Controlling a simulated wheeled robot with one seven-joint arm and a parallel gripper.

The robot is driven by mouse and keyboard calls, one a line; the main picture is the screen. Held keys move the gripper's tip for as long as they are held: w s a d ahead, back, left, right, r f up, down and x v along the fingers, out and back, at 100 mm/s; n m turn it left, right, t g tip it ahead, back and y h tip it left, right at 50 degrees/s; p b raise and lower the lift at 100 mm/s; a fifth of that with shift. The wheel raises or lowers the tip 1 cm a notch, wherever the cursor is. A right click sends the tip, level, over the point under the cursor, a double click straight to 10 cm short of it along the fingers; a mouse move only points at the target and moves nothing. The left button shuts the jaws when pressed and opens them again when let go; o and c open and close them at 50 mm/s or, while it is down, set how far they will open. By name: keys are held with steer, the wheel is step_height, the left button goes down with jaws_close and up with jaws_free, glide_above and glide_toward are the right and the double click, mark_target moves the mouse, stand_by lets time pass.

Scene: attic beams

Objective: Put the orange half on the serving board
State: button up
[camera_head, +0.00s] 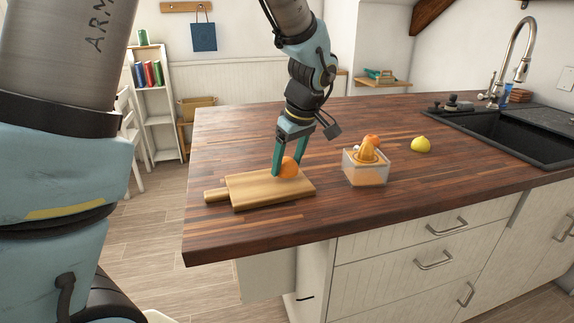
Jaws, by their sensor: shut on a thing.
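The orange half (289,168) is between the teal fingers of my gripper (288,172), which is shut on it. It is over the right part of the wooden serving board (250,190). It looks very low, at the board's surface, but I cannot tell whether it touches. The board lies flat near the counter's left front edge, its handle pointing left. My gripper points down from above, and its fingers partly hide the orange half.
A lemon (421,145) lies farther right, near the sink (500,132). The counter behind the board (230,135) is clear.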

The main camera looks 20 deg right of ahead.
steer(key=shift+f, duration=0.75)
steer(key=shift+f, duration=0.2)
steer(key=o, duration=1.3)
steer(key=shift+c, duration=0.2)
steer(key=shift+r, duration=0.15)
steer(key=b+v, duration=0.1)
steer(key=v, duration=1.1)
steer(key=shift+b, duration=0.3)
steer(key=shift+s, duration=0.1)
